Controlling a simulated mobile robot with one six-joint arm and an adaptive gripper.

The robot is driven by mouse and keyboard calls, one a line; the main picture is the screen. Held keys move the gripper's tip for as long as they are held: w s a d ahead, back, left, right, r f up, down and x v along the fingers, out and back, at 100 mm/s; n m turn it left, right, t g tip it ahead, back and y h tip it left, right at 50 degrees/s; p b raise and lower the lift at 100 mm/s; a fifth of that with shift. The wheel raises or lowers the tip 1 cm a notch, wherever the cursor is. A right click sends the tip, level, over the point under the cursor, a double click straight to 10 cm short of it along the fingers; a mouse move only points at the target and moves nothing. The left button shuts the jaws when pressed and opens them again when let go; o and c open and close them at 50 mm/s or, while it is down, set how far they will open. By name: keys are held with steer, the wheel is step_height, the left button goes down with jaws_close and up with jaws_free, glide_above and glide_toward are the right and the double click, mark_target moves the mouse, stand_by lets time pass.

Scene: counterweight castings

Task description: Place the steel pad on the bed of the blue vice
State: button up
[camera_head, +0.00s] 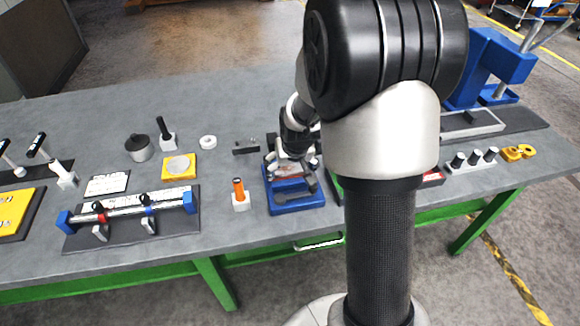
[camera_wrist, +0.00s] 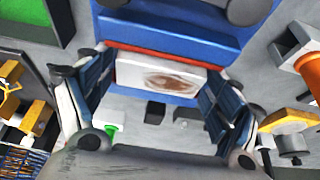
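The blue vice (camera_head: 297,208) stands near the front edge of the bench, and its blue body also shows in the wrist view (camera_wrist: 170,28). My gripper (camera_head: 292,163) points down over it. In the wrist view my gripper (camera_wrist: 160,82) has a finger at each end of the steel pad (camera_wrist: 135,73), a pale block with a brownish patch, and appears closed on it. The pad is over the vice beside a red strip. I cannot tell whether it touches the bed, since the gripper hides most of it in the head view.
An orange-handled tool in a white block (camera_head: 240,203) stands just left of the vice. A small dark block (camera_head: 246,149) and a white ring (camera_head: 208,142) lie behind. A fixture with a long bar (camera_head: 130,212) is further left. My arm covers the area right of the vice.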

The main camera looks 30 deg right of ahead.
steer(key=shift+o, duration=0.7)
steer(key=shift+r, duration=0.1)
steer(key=shift+r, duration=0.35)
steer(key=s+a+r+p, duration=0.1)
steer(key=s+a+r, duration=0.25)
steer(key=r, duration=0.25)
steer(key=s+a+r+n+p, duration=0.1)
steer(key=s+a+r+p, duration=0.1)
steer(key=s+r, duration=0.3)
steer(key=s+a+r+p, duration=0.1)
steer(key=s+a+r, duration=0.2)
steer(key=r, duration=0.4)
steer(key=s+a+r+n, duration=0.1)
steer(key=s+a, duration=0.1)
steer(key=s, duration=0.5)
steer(key=s+a+r+n+y, duration=0.1)
steer(key=s+a+r, duration=0.1)
steer(key=s, duration=0.5)
steer(key=shift+s+a, duration=0.15)
steer(key=shift+a, duration=0.7)
steer(key=shift+r, duration=0.1)
